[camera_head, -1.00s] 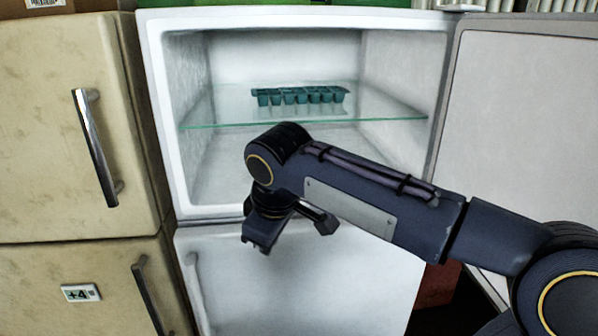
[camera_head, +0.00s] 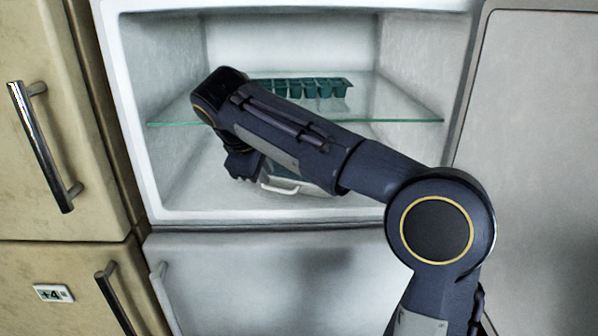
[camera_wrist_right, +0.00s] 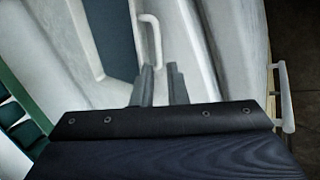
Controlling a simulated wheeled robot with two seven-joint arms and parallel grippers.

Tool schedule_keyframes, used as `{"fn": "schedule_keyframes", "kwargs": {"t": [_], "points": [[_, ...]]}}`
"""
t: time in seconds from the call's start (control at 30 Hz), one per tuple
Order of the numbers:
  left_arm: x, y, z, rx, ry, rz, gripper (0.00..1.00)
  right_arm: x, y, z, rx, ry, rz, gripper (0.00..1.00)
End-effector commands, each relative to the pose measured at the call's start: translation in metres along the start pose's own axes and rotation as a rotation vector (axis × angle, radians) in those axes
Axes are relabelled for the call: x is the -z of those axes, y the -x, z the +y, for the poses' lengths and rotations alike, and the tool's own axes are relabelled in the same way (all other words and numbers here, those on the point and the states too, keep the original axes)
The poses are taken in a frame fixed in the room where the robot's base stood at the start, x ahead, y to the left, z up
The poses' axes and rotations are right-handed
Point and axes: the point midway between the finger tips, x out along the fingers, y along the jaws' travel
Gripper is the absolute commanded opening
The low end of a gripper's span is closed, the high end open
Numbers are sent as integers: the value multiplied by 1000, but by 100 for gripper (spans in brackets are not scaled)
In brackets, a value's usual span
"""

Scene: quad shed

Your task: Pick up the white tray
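The white tray lies low in the open white fridge compartment, mostly hidden behind my right arm in the head view. What shows is a white loop handle (camera_head: 280,188) and a bit of blue-grey surface above it. In the right wrist view a white loop handle (camera_wrist_right: 152,38) stands beside a dark blue panel, just beyond the fingertips. My right gripper (camera_head: 255,177) is inside the compartment, left of the handle in the head view. My left gripper is not in view.
A glass shelf (camera_head: 400,112) with a green edge crosses the compartment above the gripper, bearing a teal ice-cube tray (camera_head: 325,88). The fridge door (camera_head: 540,150) stands open at right. Cream cabinets with a metal handle (camera_head: 42,150) stand at left.

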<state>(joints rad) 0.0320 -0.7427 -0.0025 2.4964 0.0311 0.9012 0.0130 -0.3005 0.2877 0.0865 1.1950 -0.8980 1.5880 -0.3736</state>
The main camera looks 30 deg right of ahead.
Motion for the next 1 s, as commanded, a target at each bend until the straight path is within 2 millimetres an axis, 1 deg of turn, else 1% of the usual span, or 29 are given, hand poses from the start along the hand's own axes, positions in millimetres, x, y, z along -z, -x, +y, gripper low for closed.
{"fn": "schedule_keyframes", "kwargs": {"t": [0.03,0.1,0.37,0.53,0.63,0.73,0.93,0.97,1.0], "points": [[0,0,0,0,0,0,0,-1,-10,0,2,-1,-4,13],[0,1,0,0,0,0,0,-1,-20,1,1,-1,-3,13],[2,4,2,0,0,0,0,1,-40,1,1,0,-2,13],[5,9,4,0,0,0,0,4,-66,2,3,-1,-4,13],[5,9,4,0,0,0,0,4,-78,2,2,-2,-2,13],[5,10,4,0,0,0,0,4,-83,2,2,-2,0,13],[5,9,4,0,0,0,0,4,-84,2,1,-2,1,13],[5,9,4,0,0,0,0,4,-84,2,1,-2,1,10],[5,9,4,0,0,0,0,4,-83,2,1,-2,1,5]]}}
